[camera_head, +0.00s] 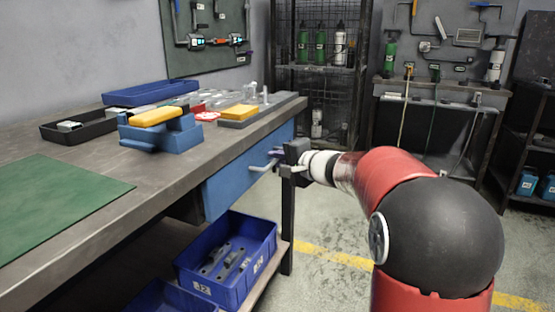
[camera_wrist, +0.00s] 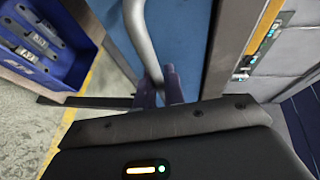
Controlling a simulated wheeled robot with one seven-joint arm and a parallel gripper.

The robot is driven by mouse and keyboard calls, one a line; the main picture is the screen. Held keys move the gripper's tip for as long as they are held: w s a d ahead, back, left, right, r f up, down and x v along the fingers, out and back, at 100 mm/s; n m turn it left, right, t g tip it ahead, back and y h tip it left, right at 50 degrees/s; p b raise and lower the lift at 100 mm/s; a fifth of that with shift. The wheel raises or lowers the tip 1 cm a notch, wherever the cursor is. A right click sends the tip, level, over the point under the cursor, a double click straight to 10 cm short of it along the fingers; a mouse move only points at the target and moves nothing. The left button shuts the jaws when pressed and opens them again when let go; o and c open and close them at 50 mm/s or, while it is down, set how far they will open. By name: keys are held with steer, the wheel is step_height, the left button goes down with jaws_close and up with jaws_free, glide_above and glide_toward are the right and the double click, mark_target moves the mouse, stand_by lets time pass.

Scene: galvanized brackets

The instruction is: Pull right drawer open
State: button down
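The blue drawer front (camera_head: 228,184) is under the right part of the workbench top. It fills the upper middle of the wrist view (camera_wrist: 190,35). Its pale metal bar handle (camera_head: 262,167) sticks out from the front, and in the wrist view the handle (camera_wrist: 143,42) runs down to my fingers. My gripper (camera_head: 277,160) is at the handle's right part. In the wrist view my gripper's dark fingers (camera_wrist: 159,88) stand close together, one on each side of the bar, and look shut on it. The exact contact is partly hidden. The drawer looks closed or nearly so.
A blue crate (camera_head: 225,262) of brackets sits on the lower shelf beneath the drawer. A dark table leg (camera_head: 288,225) stands below my gripper. Floor (camera_head: 335,232) in front is partly clear.

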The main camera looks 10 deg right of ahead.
stand_by(0.3)
steer(key=s+d+b, duration=0.4)
steer(key=s+d, duration=0.3)
steer(key=d, duration=0.3)
steer(key=s+d+b, duration=0.4)
steer(key=s+d, duration=0.4)
steer(key=d, duration=0.2)
steer(key=shift+d, duration=0.3)
steer(key=c, duration=1.5)
jaws_free()
steer(key=v, duration=0.7)
steer(key=shift+s+d, duration=0.15)
steer(key=shift+s, duration=0.15)
